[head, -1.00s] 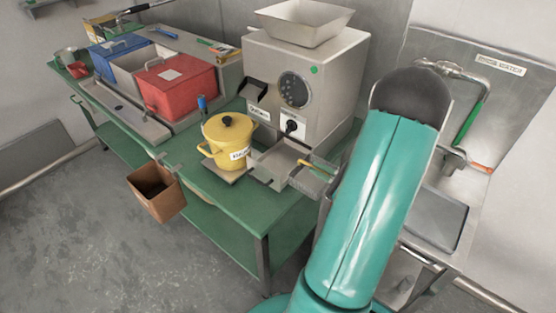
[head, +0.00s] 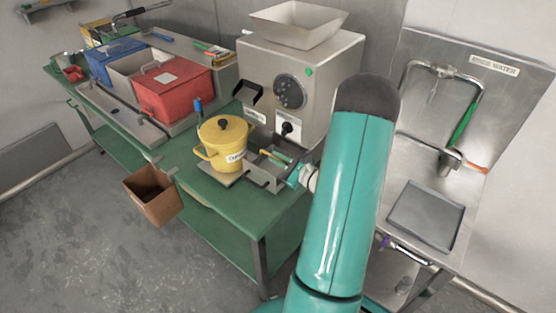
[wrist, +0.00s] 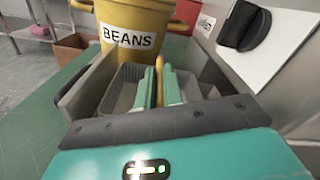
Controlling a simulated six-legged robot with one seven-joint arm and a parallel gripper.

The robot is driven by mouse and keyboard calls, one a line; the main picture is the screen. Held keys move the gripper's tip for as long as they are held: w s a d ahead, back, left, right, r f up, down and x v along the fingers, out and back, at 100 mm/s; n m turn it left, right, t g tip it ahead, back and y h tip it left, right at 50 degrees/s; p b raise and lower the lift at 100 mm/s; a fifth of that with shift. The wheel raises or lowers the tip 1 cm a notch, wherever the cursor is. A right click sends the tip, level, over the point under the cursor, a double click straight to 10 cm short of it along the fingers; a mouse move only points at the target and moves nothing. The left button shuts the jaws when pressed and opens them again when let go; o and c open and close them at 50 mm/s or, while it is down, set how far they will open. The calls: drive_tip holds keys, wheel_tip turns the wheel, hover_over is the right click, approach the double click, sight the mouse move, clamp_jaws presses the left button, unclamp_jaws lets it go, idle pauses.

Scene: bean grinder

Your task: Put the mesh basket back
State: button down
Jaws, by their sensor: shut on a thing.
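The grey mesh basket (wrist: 122,92) shows on both sides of my fingers in the wrist view. The basket is between the walls of the metal tray (wrist: 84,82), at the foot of the grinder. I cannot tell whether it rests on the tray floor. In the head view my gripper (head: 274,156) reaches into the tray (head: 258,187) from the right; the basket is hard to make out there. The grinder (head: 325,75) stands behind with a wide hopper on top.
A yellow pot labelled BEANS (head: 222,140) stands close beside the tray on the green table (head: 240,205). Red (head: 175,92) and blue (head: 115,60) bins are further left. A brown bin (head: 152,195) hangs at the front edge. A sink (head: 427,215) is at right.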

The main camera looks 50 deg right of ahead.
drive_tip(key=shift+f, duration=0.1)
drive_tip(key=c, duration=1.5)
unclamp_jaws()
drive_tip(key=shift+a, duration=0.1)
drive_tip(key=shift+c, duration=0.2)
drive_tip(key=s+d, duration=0.1)
drive_tip(key=s, duration=1.1)
